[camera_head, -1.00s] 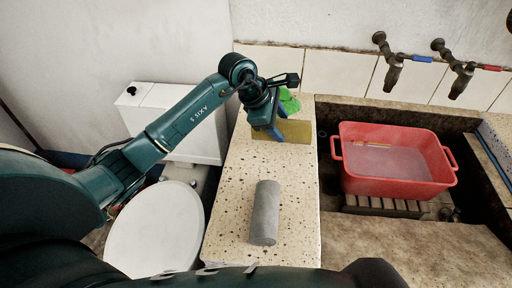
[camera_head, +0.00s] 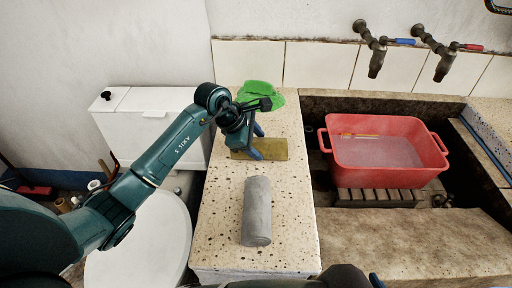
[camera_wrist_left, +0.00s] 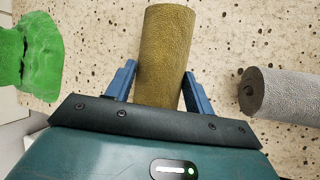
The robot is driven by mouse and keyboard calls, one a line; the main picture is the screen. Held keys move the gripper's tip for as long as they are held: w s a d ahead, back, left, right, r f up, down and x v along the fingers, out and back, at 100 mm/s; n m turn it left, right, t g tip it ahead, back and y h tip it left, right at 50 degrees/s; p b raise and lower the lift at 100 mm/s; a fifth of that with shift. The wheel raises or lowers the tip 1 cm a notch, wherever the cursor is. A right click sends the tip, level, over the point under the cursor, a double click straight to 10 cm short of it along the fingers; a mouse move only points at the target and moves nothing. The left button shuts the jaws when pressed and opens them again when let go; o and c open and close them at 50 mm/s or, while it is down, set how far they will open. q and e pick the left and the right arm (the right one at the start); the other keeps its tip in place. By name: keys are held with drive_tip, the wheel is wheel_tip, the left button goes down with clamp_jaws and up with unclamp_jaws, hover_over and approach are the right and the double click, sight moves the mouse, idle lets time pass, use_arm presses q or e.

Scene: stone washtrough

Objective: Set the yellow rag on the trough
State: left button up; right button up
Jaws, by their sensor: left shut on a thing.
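The yellow rag (camera_head: 272,149) is a mustard-coloured roll lying crosswise over the speckled stone top (camera_head: 222,200) left of the trough's basin. My left gripper (camera_head: 254,143) is shut on it from above. In the left wrist view the rag (camera_wrist_left: 163,55) sits between the two blue fingers (camera_wrist_left: 158,92), its far end sticking out. I cannot tell whether the rag touches the stone. The trough's dark stone basin (camera_head: 322,198) is to the right, with a broad stone front ledge (camera_head: 410,240). My right gripper is not in view.
A grey roll (camera_head: 257,212) lies on the speckled top, nearer me than the yellow rag. A crumpled green rag (camera_head: 262,93) lies behind it. A red tub (camera_head: 385,180) stands in the basin beneath two taps (camera_head: 376,62). A white toilet (camera_head: 140,240) is at left.

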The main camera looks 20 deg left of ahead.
use_arm(q)
drive_tip(key=shift+f, duration=0.2)
drive_tip(key=o, duration=1.1)
drive_tip(key=shift+r, duration=0.1)
drive_tip(key=shift+c, duration=0.2)
drive_tip(key=shift+r, duration=0.2)
drive_tip(key=v, duration=1.2)
drive_tip(key=shift+f, duration=0.1)
